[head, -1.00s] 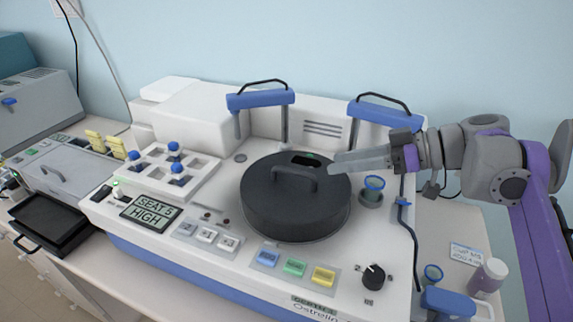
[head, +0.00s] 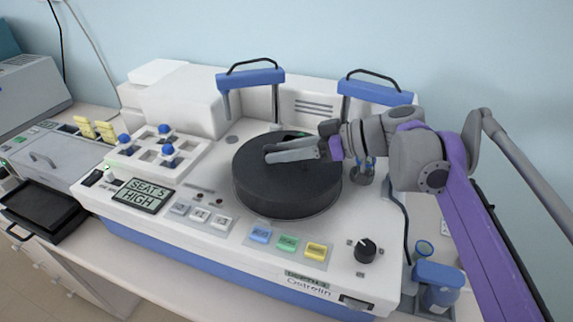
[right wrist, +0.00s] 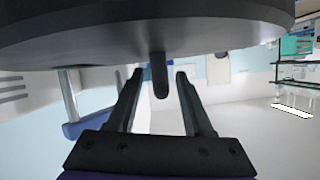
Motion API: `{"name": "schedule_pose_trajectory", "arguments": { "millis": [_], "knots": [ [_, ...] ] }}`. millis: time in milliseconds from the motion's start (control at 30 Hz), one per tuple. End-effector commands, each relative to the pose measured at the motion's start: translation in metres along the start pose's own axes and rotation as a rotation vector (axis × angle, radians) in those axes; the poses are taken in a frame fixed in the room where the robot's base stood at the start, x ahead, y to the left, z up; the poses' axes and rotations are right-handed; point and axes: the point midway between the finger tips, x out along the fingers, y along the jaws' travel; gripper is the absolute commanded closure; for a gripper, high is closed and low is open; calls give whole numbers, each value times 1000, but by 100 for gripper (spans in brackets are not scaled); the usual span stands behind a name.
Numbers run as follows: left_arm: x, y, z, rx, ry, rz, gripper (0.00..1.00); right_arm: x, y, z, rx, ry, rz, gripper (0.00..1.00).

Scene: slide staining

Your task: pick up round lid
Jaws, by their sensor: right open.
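The round lid (head: 285,190) is a dark grey disc on the white staining machine (head: 215,200), and it fills the top of the right wrist view (right wrist: 110,35). Its bar handle (right wrist: 158,75) shows there end-on between the two fingers of my right gripper (right wrist: 160,78), with a gap on both sides. In the head view my right gripper (head: 280,152) reaches in from the right over the lid's top and covers the handle. It is open and not closed on anything. My left gripper is not in view.
Two blue-topped arms (head: 250,79) (head: 375,92) with black handles stand behind the lid. A rack with blue knobs (head: 150,152) is to the left. Coloured buttons (head: 287,243) and a black dial (head: 365,250) lie in front. A blue-capped bottle (head: 438,285) stands at right.

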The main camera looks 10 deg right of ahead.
Motion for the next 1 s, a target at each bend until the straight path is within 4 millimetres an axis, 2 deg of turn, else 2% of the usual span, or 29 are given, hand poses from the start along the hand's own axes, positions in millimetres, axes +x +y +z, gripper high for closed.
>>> {"name": "schedule_pose_trajectory", "arguments": {
  "millis": [167,400,467,1000],
  "knots": [
    [0,0,0,0,0,0,100,0,0,0,0,0,0,49],
    [0,0,0,0,0,0,100,0,0,0,0,0,0,92],
    [0,0,0,0,0,0,100,0,0,0,0,0,0,100],
    [0,0,0,0,0,0,100,-1,0,0,1,0,0,100]
  ]
}}
